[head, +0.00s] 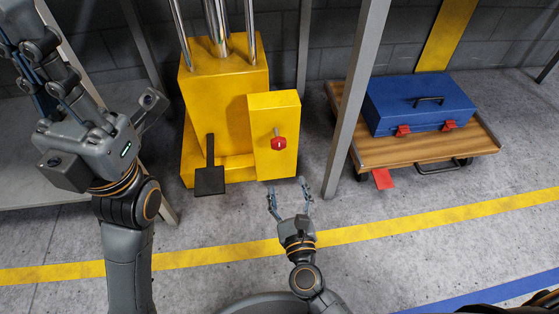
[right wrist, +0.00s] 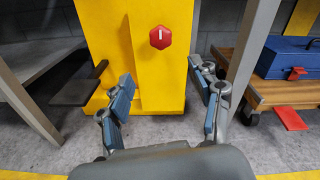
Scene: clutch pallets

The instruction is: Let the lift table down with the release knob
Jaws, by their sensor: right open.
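The yellow lift table (head: 225,85) stands at the back, with shiny columns rising out of the top of the picture. The red release knob (head: 279,143) sits on the front of its yellow box; in the right wrist view the knob (right wrist: 160,37) is a red hexagon with a white mark. My right gripper (head: 288,188) is open and empty, below and in front of the knob, apart from it. In the right wrist view its fingers (right wrist: 161,78) stand either side below the knob. My left gripper (head: 52,80) is raised at upper left, its fingers partly cut off.
A black pedal (head: 210,180) juts from the lift base, left of the knob box. A grey post (head: 355,100) stands right of it. A wooden cart (head: 425,150) carries a blue case (head: 418,100). A grey table (head: 60,170) is at left. Floor in front is clear.

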